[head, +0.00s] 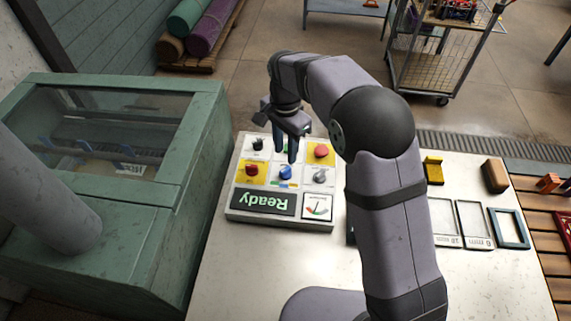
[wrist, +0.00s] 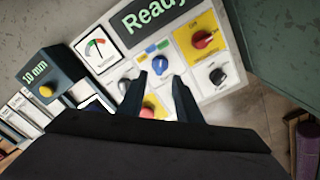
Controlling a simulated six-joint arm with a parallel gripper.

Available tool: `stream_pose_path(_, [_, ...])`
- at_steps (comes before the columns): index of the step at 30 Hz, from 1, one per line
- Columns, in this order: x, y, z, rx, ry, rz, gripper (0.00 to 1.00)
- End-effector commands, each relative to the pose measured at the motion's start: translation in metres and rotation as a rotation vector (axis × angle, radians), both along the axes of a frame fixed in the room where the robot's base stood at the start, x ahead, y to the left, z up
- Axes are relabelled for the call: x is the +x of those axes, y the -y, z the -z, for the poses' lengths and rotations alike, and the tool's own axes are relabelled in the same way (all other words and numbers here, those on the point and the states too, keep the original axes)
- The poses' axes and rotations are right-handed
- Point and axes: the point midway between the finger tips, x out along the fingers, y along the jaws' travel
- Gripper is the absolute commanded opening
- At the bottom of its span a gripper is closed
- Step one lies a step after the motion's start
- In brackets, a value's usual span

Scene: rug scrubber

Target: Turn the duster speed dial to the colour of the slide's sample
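The control panel (head: 232,205) stands on the pale table with its "Ready" display lit. My gripper (head: 286,152) is open and empty, fingers pointing down over the panel close to the blue dial. In the wrist view the dial shows just beyond the fingertips (wrist: 160,84), apart from them. A dark block marked "10 mm" (wrist: 35,70) carries a yellow round spot (wrist: 47,90); whether this is the slide's sample I cannot tell.
Around the blue dial are a red dial (head: 251,169), a black knob (head: 258,144), a grey knob (head: 320,177) and a red button (head: 321,151). A green machine (head: 150,230) stands left. Flat frames (head: 510,228) and a brown block (head: 495,176) lie right.

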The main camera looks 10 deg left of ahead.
Motion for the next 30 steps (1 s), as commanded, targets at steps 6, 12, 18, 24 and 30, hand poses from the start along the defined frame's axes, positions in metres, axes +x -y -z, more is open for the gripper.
stream_pose_path(6, [0.000, 0.000, 0.005, -0.002, -0.003, 0.002, 0.31])
stream_pose_path(12, [-0.001, 0.001, 0.026, -0.003, -0.005, 0.001, 0.31])
stream_pose_path(18, [-0.001, 0.001, 0.051, -0.002, -0.004, 0.000, 0.31])
stream_pose_path(24, [0.000, 0.000, 0.068, -0.001, -0.001, 0.000, 0.31])
stream_pose_path(30, [0.000, 0.000, 0.074, 0.000, 0.000, 0.000, 0.31])
